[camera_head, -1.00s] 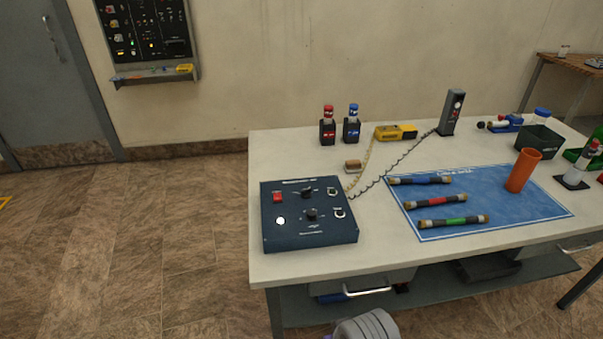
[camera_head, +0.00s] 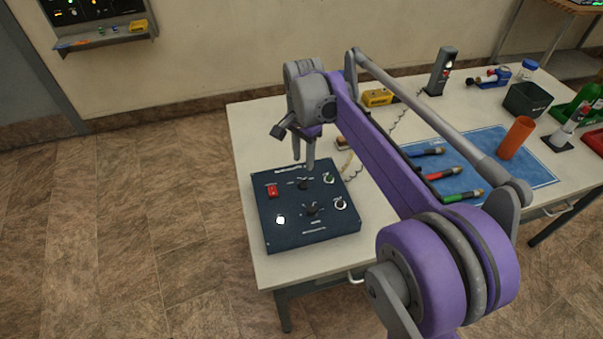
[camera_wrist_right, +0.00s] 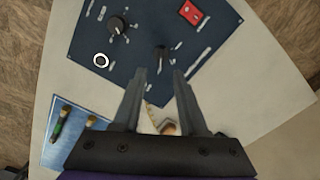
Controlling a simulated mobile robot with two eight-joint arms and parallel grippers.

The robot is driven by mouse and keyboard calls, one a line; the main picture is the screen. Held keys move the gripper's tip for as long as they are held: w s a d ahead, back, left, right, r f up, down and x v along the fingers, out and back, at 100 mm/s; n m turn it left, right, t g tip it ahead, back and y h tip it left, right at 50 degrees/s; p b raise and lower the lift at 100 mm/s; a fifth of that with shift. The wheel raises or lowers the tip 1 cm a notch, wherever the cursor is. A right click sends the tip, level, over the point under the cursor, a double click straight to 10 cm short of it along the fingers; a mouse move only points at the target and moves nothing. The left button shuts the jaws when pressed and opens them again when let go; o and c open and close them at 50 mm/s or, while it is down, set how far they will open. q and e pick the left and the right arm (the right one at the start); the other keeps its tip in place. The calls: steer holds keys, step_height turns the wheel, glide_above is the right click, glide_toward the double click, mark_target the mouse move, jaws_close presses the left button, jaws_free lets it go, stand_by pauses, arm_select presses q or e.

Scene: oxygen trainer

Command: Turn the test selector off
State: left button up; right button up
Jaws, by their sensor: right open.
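The dark blue control box (camera_head: 262,228) sits on the table's near left part. It carries two black knobs, an upper one (camera_head: 303,183) and a lower one (camera_head: 311,209); labels are too small to read, so I cannot tell which is the test selector. My right gripper (camera_head: 303,165) is open and empty, pointing down above the box's far edge. In the right wrist view the fingertips (camera_wrist_right: 160,72) straddle the line of the upper knob (camera_wrist_right: 160,55), apart from it. The lower knob (camera_wrist_right: 118,25) lies farther off. My left gripper is not in view.
The box also has a red switch (camera_head: 272,190) and a lit white lamp (camera_head: 280,219). A yellow meter (camera_head: 377,97), a blue mat (camera_head: 530,168) and an orange cup (camera_head: 515,138) lie right of it. Floor left of the table is clear.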

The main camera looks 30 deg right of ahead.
mark_target(303, 181)
step_height(303, 181, down, 8)
steer(key=shift+b, duration=0.35)
steer(key=shift+c, duration=0.2)
jaws_close()
